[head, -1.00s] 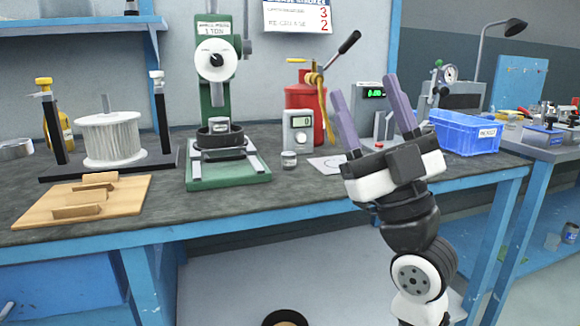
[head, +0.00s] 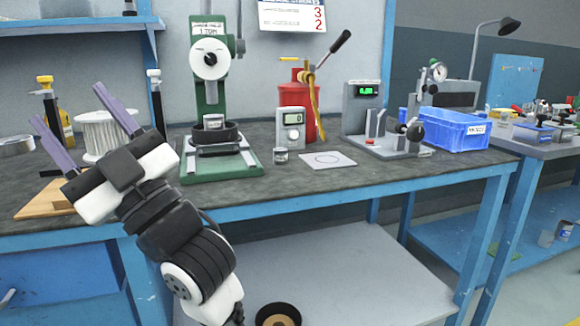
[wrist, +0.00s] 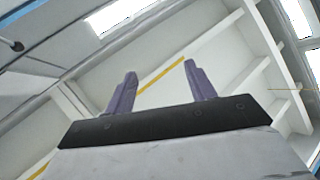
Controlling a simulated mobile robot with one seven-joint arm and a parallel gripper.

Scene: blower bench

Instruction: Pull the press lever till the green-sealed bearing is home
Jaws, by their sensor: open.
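The green arbor press (head: 207,95) stands on the bench left of centre, with a white dial face (head: 210,58). A grey rod (head: 239,18), apparently its lever, rises at the press's right side and leaves the top of the picture. A black round housing (head: 222,137) sits on the press bed with a silvery cylindrical part (head: 214,122) in it, under the ram. I cannot make out a green seal. My gripper (head: 68,104) is open and empty, in front of the bench left of the press, apart from it. Its purple fingers point upward; the wrist view (wrist: 160,70) shows only ceiling between them.
A white spool (head: 97,132) and wooden board (head: 45,203) are partly hidden behind my gripper. Right of the press are a small metal cup (head: 281,156), a grey meter (head: 291,130), a red pump (head: 300,100), a gauge stand (head: 385,143) and a blue bin (head: 455,130).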

